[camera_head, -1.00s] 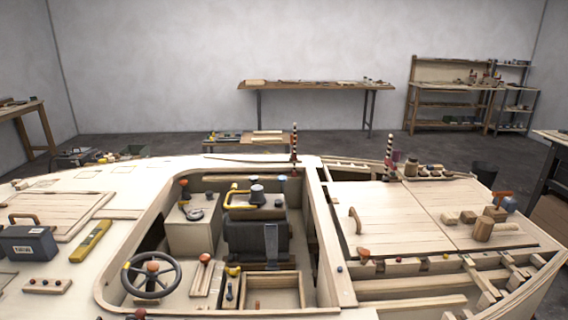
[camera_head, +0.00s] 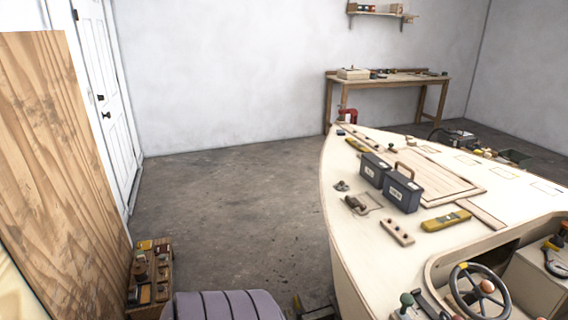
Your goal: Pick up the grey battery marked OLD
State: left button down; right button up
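Two dark grey box-shaped batteries stand upright side by side on the pale plywood deck (camera_head: 350,240), right of centre. The rear-left battery (camera_head: 374,170) and the front-right battery (camera_head: 402,191) each carry a small pale label. The lettering is too small to read, so I cannot tell which is marked OLD. A brown curved handle rises beside the front-right battery. Neither of my grippers is in view.
A yellow tool (camera_head: 446,221) and a strip with several knobs (camera_head: 397,232) lie near the batteries. A steering wheel (camera_head: 479,290) is at lower right. A plywood sheet (camera_head: 60,170) leans at left. The grey floor (camera_head: 240,205) between is largely clear.

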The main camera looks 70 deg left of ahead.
aim_at(373, 169)
jog(key=u, duration=1.7)
jog(key=i+j+z, duration=0.1)
jog(key=z, duration=0.35)
jog(key=i+j+z, duration=0.1)
jog(key=j+z, duration=0.15)
jog(key=z, duration=0.2)
jog(key=j+z, duration=0.15)
jog(key=z, duration=0.35)
jog(key=j+z, duration=0.25)
jog(key=z, duration=0.2)
jog(key=j+z, duration=0.25)
jog(key=z, duration=0.2)
